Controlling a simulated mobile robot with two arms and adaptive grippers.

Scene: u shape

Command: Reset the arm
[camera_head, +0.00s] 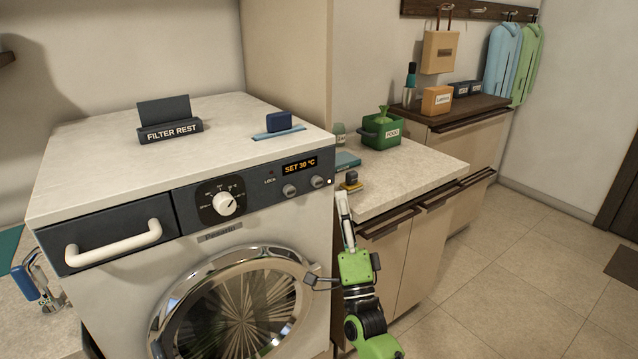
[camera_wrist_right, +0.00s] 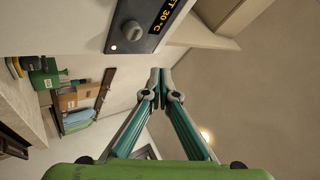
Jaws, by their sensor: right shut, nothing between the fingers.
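My right arm comes up from the bottom of the head view in green and black. Its gripper (camera_head: 342,196) is in front of the gap between the washing machine and the counter, just right of the machine's control panel. In the right wrist view the two teal fingers of the gripper (camera_wrist_right: 160,76) meet at their tips, with nothing between them. The machine's panel (camera_wrist_right: 138,28) shows beyond the fingers at the upper left of that view. My left gripper is not in view.
The washing machine (camera_head: 218,237) has its round glass door shut and its display reads "SET 30 °C". A filter rest (camera_head: 170,131) and a blue block (camera_head: 279,122) are on top. The counter (camera_head: 420,165) holds a green box (camera_head: 380,132). Open floor (camera_head: 520,270) lies right.

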